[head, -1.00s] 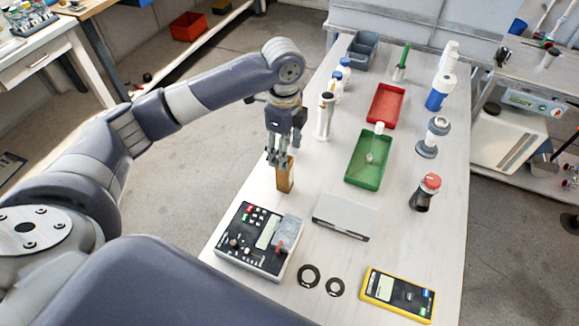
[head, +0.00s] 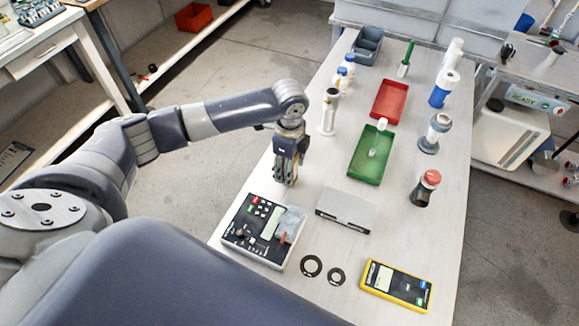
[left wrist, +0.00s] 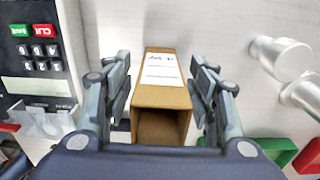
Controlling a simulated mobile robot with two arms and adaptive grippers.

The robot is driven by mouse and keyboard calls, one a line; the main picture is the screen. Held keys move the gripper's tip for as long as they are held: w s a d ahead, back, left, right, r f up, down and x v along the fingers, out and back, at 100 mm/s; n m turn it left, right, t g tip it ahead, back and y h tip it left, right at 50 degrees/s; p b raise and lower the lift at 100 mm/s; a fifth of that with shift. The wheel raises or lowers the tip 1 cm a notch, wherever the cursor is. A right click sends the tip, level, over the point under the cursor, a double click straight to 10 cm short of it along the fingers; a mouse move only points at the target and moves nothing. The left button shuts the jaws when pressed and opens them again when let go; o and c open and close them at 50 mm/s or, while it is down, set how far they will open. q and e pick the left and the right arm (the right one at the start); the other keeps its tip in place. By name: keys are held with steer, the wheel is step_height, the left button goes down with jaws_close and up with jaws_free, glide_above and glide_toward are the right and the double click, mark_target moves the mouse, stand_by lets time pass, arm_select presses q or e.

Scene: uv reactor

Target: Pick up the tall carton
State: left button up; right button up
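The tall carton (left wrist: 163,95) is a brown cardboard box with a white label and an open end facing the left wrist camera. My left gripper (left wrist: 163,108) is open, with one finger on each side of the carton and narrow gaps visible between fingers and box. In the head view my left gripper (head: 286,178) points down at the left part of the table and hides most of the carton. My right gripper is not in view.
A control box with keypad (head: 262,232) stands just in front of the gripper. A grey-white case (head: 347,209) lies to the right. A white cylinder (head: 329,112) stands behind. Green (head: 367,168) and red (head: 389,100) trays lie farther right.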

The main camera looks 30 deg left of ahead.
arm_select(q)
steer(key=c, duration=0.9)
steer(key=shift+r, duration=0.2)
